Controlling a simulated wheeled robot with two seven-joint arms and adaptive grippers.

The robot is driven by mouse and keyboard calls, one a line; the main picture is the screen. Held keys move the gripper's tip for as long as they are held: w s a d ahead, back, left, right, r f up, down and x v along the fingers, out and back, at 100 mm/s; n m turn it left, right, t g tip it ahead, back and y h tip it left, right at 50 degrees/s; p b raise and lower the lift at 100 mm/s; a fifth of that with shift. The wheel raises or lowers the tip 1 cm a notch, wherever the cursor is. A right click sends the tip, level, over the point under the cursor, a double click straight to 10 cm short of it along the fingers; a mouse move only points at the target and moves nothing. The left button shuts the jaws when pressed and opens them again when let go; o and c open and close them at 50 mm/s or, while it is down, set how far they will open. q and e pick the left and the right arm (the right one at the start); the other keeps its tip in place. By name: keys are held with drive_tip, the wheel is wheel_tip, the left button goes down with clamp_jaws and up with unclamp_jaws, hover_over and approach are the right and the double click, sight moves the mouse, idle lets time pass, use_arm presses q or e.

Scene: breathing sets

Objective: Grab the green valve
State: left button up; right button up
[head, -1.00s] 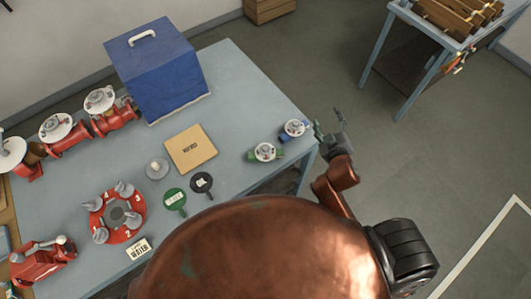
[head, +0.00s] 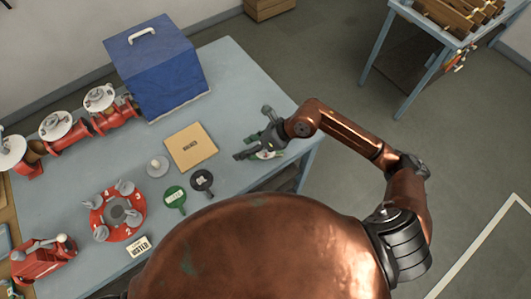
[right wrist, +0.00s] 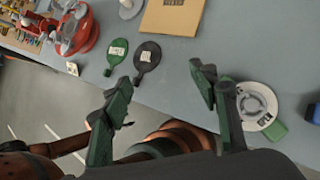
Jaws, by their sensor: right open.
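The green valve, with a white round handwheel, lies near the table's right edge. In the head view only part of the green valve (head: 268,156) shows beneath my right gripper. In the right wrist view the green valve (right wrist: 259,102) lies to the right of the fingers, outside the gap between them. My right gripper (head: 252,134) is above the table, open and empty. Its spread fingers also show in the right wrist view (right wrist: 160,78), with bare tabletop between them. My left gripper is not in view.
A blue valve (right wrist: 313,110) lies close beside the green one; my right arm hides it in the head view. Green (head: 174,199) and black (head: 202,182) round tags, a brown board (head: 191,148) and a blue box (head: 157,75) are on the table (head: 245,85).

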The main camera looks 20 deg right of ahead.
drive_tip(key=w+d+f+h, duration=0.1)
drive_tip(key=d, duration=0.2)
drive_tip(key=w+d+f+h, duration=0.1)
drive_tip(key=d+f+h, duration=0.1)
drive_tip(key=d, duration=0.1)
drive_tip(key=w+d+f+h, duration=0.1)
drive_tip(key=d, duration=0.3)
drive_tip(key=shift+f+n+h, duration=0.3)
drive_tip(key=shift+f+h, duration=0.05)
drive_tip(key=shift+h, duration=0.05)
drive_tip(key=shift+w+f+h+p, duration=0.15)
drive_tip(key=shift+f+p, duration=0.05)
drive_tip(key=shift+f, duration=0.35)
drive_tip(key=shift+w+f+h+p, duration=0.15)
drive_tip(key=shift+f+p, duration=0.05)
drive_tip(key=shift+f, duration=0.35)
drive_tip(key=p+x, duration=0.2)
drive_tip(key=x, duration=0.3)
drive_tip(key=shift+s+d+f, duration=0.1)
drive_tip(key=shift+s+d, duration=0.05)
drive_tip(key=shift+s, duration=0.05)
drive_tip(key=shift+w+f, duration=0.1)
drive_tip(key=shift+f, duration=0.15)
drive_tip(key=shift+c, duration=0.5)
clamp_jaws()
